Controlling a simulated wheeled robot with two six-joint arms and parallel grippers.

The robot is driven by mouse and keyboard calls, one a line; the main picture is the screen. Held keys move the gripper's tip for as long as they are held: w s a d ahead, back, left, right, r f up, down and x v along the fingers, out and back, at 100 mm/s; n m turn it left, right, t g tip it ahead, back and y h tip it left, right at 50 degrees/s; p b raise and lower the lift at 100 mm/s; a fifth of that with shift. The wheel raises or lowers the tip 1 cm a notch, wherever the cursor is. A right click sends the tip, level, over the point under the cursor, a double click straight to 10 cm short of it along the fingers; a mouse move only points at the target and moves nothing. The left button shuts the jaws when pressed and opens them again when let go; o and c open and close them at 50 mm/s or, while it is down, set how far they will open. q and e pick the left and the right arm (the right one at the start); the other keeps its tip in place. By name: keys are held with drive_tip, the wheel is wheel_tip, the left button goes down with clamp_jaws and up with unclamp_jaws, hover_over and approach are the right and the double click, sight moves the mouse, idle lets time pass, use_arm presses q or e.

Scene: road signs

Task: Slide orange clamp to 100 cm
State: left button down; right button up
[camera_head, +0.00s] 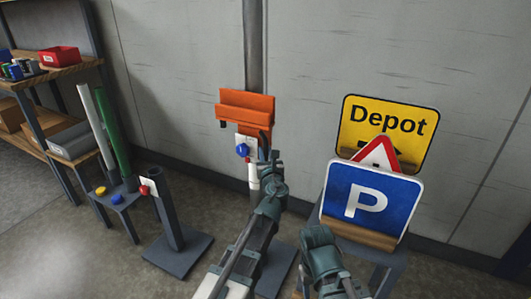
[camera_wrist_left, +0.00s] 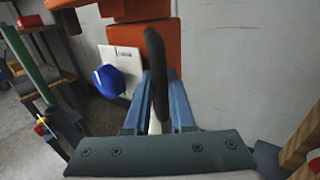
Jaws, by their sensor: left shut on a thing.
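The orange clamp (camera_head: 247,106) sits around the grey post (camera_head: 253,45) at the wall, with a broad orange bracket at its top. A white plate (camera_head: 248,142) with a blue knob (camera_head: 242,150) is on its front. My left gripper (camera_head: 265,160) is just below the bracket, shut on the clamp's dark handle (camera_wrist_left: 154,55). In the left wrist view, the handle stands upright between the fingers, in front of the orange body (camera_wrist_left: 172,50). My right arm's end is low in the head view, right of the left arm; its jaws cannot be made out.
A blue P sign (camera_head: 390,205), a red-edged triangular sign and a yellow Depot sign (camera_head: 410,118) stand at the right on a rack. Short posts with coloured knobs (camera_head: 145,190) stand at the left, near a shelf (camera_head: 60,72) with bins. The wall is close behind the post.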

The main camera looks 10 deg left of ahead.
sight(266, 128)
idle(0.8)
use_arm(q)
wheel_tip(266, 128, up, 10)
drive_tip(key=p, duration=1)
drive_tip(key=shift+r, duration=0.2)
drive_tip(key=shift+f, duration=0.1)
drive_tip(key=c, duration=0.8)
unclamp_jaws()
drive_tip(key=shift+o, duration=0.2)
